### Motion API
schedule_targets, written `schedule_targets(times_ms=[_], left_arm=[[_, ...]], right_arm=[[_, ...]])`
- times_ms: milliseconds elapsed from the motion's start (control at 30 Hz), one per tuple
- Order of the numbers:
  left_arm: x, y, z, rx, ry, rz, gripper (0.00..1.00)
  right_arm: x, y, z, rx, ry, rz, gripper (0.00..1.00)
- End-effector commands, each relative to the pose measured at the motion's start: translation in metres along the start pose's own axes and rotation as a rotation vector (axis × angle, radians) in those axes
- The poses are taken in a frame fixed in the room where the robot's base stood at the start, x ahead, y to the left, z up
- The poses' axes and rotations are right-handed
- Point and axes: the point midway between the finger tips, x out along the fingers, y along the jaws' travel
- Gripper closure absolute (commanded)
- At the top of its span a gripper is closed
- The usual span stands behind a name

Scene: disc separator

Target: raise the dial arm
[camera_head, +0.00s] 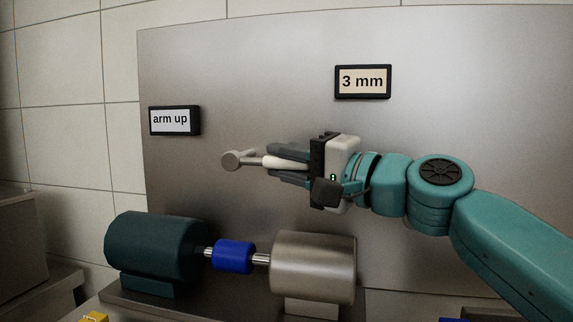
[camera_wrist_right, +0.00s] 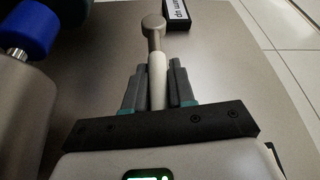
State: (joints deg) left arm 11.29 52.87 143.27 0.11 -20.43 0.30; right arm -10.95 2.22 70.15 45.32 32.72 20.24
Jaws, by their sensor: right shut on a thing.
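The dial arm (camera_head: 246,161) is a pale rod with a round grey end at the left, standing out in front of the metal panel. It lies nearly level in the head view. My right gripper (camera_head: 290,164) comes from the right and is shut on the rod's pale handle. In the right wrist view the handle (camera_wrist_right: 157,75) runs between the two fingers of the gripper (camera_wrist_right: 159,85), with the round end beyond them. A sign reading "arm up" (camera_head: 171,120) is on the panel at upper left. My left gripper is not in view.
A "3 mm" sign (camera_head: 362,81) is on the metal panel (camera_head: 260,70) above my wrist. Below the arm stand a dark green motor (camera_head: 155,246), a blue coupling (camera_head: 233,256) and a metal cylinder (camera_head: 313,267). The panel area above the dial arm is clear.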

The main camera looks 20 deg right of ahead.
Motion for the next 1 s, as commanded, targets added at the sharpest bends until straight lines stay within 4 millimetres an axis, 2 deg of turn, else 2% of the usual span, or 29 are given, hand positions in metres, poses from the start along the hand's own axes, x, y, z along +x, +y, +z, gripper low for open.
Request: schedule_targets(times_ms=[100, 133, 200, 667, 767, 1000], left_arm=[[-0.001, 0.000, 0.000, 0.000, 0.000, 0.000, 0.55], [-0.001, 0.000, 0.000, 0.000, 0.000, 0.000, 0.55], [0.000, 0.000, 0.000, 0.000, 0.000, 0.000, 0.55], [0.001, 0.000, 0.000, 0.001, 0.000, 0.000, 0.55], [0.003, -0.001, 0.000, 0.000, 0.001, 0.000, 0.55], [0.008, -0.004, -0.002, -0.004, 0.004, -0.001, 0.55]], right_arm=[[0.001, -0.001, -0.002, 0.005, 0.006, -0.004, 1.00], [0.001, -0.001, -0.002, 0.005, 0.006, -0.004, 0.69], [0.001, -0.001, -0.001, 0.005, 0.005, -0.004, 0.54], [-0.004, 0.000, -0.001, 0.002, 0.002, -0.001, 0.54], [-0.018, 0.000, -0.001, 0.001, 0.004, -0.002, 0.54], [-0.080, 0.000, -0.001, 0.001, 0.009, -0.002, 0.54]])
